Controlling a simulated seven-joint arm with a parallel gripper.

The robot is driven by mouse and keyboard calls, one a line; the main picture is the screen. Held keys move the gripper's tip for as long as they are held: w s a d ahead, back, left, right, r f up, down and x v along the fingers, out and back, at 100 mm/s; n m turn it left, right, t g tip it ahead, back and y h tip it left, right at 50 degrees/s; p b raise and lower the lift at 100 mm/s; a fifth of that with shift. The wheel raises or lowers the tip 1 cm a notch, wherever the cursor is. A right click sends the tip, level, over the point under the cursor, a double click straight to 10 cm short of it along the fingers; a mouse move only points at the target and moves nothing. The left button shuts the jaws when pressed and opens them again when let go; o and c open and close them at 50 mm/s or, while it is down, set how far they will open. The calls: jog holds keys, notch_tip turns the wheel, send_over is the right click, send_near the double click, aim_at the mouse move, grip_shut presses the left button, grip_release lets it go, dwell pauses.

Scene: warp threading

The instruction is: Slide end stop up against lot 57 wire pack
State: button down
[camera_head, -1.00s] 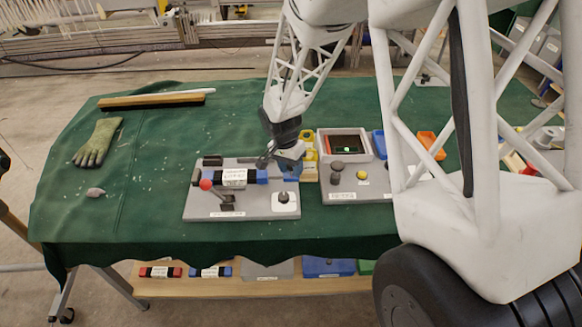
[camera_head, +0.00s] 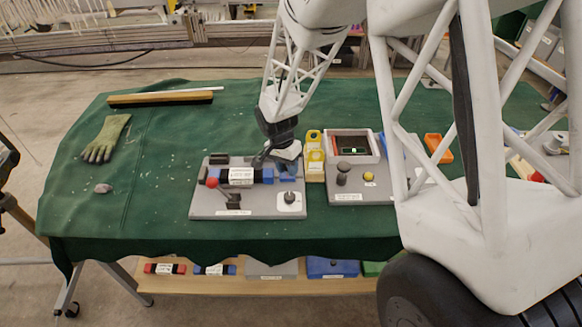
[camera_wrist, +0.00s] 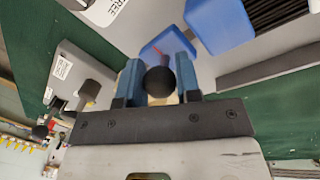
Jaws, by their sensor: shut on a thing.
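The lot 57 wire pack (camera_head: 240,176), black and blue with a white label, lies on a grey fixture board (camera_head: 225,207). Its label is too small to read surely. In the wrist view, a blue block (camera_wrist: 222,22) beside black wires looks like its end. My gripper (camera_head: 288,164) is at the pack's right end. Its blue fingers (camera_wrist: 158,78) are shut on a black ball knob (camera_wrist: 158,81). A blue piece (camera_wrist: 170,42) behind the knob looks like the end stop, partly hidden by it.
Yellow blocks (camera_head: 314,160) and a second fixture (camera_head: 352,190) stand close to the right. A glove (camera_head: 105,140) lies far left, with clear green cloth between.

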jog(key=c, duration=1.1)
grip_release()
jog(key=shift+w+a+r, duration=0.15)
jog(key=shift+a+r, duration=0.05)
jog(key=shift+r, duration=1.05)
jog(key=shift+w+a+r, duration=0.1)
jog(key=shift+a+r, duration=0.1)
jog(key=shift+r, duration=1.1)
jog(key=shift+w+a+r, duration=0.15)
jog(key=shift+a+r, duration=0.05)
jog(key=shift+r, duration=1.05)
